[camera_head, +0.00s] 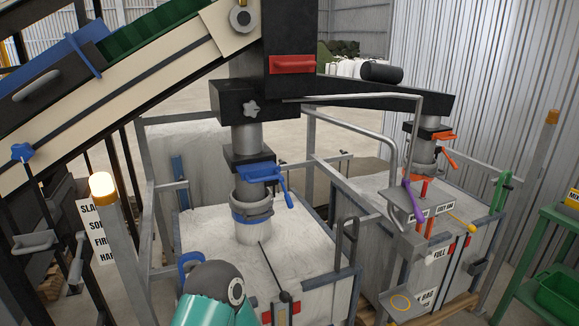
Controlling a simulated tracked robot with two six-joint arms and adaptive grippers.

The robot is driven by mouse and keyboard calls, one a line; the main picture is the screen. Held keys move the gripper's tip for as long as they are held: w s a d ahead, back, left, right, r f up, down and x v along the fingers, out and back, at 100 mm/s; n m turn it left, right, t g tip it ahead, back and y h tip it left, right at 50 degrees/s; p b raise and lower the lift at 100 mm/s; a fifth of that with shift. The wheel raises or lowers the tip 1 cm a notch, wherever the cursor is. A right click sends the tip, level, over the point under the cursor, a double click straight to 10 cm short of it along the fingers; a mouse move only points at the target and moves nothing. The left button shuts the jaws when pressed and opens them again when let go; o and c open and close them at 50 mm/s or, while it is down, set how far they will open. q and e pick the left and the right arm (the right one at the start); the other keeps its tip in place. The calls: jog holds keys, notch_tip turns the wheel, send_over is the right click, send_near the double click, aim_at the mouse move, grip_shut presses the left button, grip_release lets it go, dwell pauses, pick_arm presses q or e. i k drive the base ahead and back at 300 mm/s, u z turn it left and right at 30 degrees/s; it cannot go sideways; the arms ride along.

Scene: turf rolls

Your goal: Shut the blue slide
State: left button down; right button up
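The blue slide (257,173) is a flat blue plate at a dark housing on the left grey spout. It sticks out of the housing to the front right, and a blue handle (287,190) hangs at its right end. Below it, a grey clamp and a blue band (250,217) ring the spout above a white bulk bag (205,232). A teal and dark grey link of my arm shows at the bottom, in front of the bag. Neither of my grippers is in view. Nothing touches the slide.
A second spout with an orange slide (439,136) stands to the right over another bag. A control stand with a purple lever (412,197) and a bent grey pipe rise between them. Grey frame posts surround the bags. A conveyor (130,85) slopes down to the left.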

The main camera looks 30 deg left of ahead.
aim_at(263, 171)
jog(key=u, duration=0.2)
jog(key=i, duration=0.8)
jog(key=u, duration=0.85)
jog(key=i, duration=0.35)
jog(key=u, duration=0.2)
jog(key=k, duration=0.95)
jog(key=u, duration=0.2)
jog(key=i, duration=0.9)
jog(key=z, duration=0.05)
